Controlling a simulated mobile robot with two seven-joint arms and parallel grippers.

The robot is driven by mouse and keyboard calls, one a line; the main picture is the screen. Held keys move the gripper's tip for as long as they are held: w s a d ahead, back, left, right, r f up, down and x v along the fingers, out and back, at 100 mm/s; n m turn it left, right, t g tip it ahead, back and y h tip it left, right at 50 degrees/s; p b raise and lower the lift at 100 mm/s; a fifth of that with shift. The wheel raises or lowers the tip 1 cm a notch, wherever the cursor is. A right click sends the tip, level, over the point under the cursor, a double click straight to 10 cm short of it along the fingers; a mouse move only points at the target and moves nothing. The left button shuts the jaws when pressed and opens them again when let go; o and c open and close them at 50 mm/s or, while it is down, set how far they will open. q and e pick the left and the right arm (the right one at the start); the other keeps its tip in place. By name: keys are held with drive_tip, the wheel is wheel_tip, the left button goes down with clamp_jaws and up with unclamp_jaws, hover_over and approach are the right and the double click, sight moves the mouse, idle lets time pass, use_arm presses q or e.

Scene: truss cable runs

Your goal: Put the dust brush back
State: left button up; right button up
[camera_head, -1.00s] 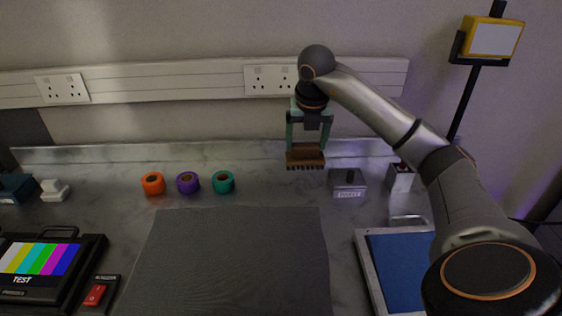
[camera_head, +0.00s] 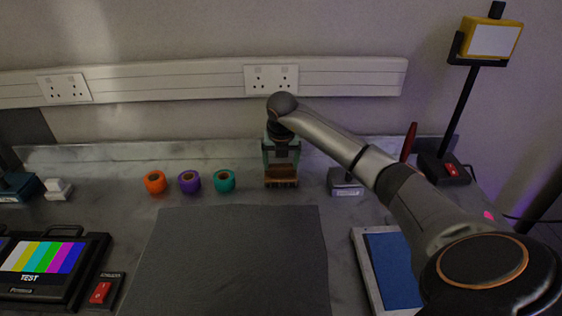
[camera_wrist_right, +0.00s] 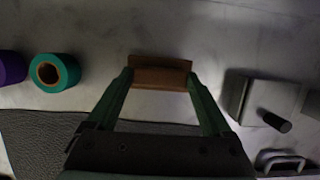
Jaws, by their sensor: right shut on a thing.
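The dust brush (camera_head: 281,182) has a brown wooden body with bristles on its underside in the head view. My right gripper (camera_head: 281,170) is shut on it, with the green fingers at its two ends. In the right wrist view the brush (camera_wrist_right: 160,76) spans between the fingertips of the right gripper (camera_wrist_right: 160,82). The brush is at or just above the worktop, between the teal tape roll and the grey labelled block; I cannot tell whether it touches. My left gripper is not in view.
Orange (camera_head: 155,182), purple (camera_head: 189,181) and teal (camera_head: 224,180) tape rolls stand left of the brush. The grey block (camera_head: 345,184) with a black knob is to its right. A dark mat (camera_head: 228,260) lies in front. A blue-topped tray (camera_head: 392,270) is at right.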

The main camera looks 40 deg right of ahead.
drive_tip(key=shift+f, duration=0.1)
drive_tip(key=o, duration=1.1)
drive_tip(key=v, duration=1.2)
drive_tip(key=shift+b, duration=0.4)
